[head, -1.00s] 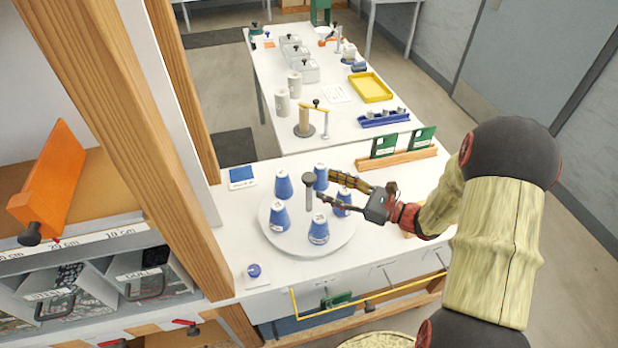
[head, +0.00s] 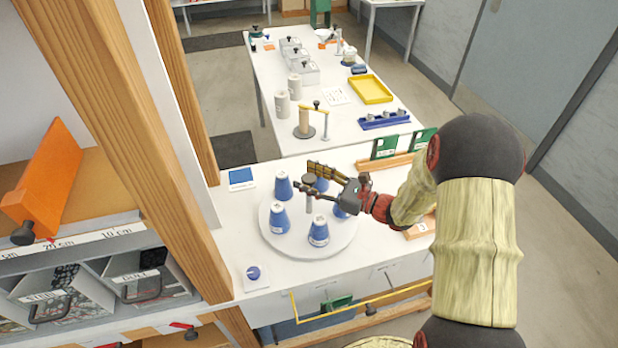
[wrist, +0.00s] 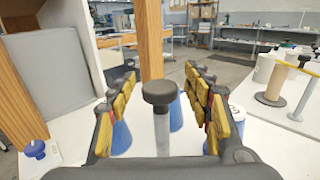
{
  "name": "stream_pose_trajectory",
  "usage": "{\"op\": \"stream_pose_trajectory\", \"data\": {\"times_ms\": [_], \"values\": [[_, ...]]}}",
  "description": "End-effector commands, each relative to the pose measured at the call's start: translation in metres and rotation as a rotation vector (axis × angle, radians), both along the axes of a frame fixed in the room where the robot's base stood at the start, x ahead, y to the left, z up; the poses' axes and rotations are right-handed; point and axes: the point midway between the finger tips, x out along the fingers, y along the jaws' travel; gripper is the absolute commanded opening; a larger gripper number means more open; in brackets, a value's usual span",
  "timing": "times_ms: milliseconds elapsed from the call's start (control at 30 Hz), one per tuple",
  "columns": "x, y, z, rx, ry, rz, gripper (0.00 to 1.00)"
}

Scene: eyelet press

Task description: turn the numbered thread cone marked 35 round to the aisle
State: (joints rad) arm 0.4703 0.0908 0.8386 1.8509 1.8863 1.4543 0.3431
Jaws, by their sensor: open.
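Several blue thread cones stand in a ring on a round white turntable (head: 300,249). One cone (head: 319,232) is at the front, one (head: 279,220) at front left, one (head: 284,187) at back left. Their number marks are too small to read, so I cannot tell which is 35. A grey post with a dark knob (head: 309,180) rises from the middle; it also shows in the wrist view (wrist: 162,125). My gripper (head: 306,176) is open, with one finger on each side of the post near its top. I cannot see contact. My gripper hides part of the right-hand cones.
A wooden shelf upright (head: 185,150) stands close on the left. Green plates in a wooden rack (head: 384,162) stand behind right. A blue-and-white card (head: 241,178) and a small blue knob piece (head: 254,273) lie left of the turntable. A yellow rail (head: 370,308) runs along the front.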

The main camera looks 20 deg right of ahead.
Motion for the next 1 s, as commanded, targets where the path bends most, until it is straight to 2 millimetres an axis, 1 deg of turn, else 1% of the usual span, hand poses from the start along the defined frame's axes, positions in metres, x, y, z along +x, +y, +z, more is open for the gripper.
{"op": "stream_pose_trajectory", "data": {"times_ms": [67, 900, 1000], "values": [[0.0000, -0.0001, 0.0001, 0.000, 0.000, 0.000, 0.49], [-0.0001, -0.0003, 0.0000, 0.000, 0.000, 0.000, 0.01], [-0.0001, -0.0003, 0.0000, 0.000, 0.000, 0.000, 0.00]]}}
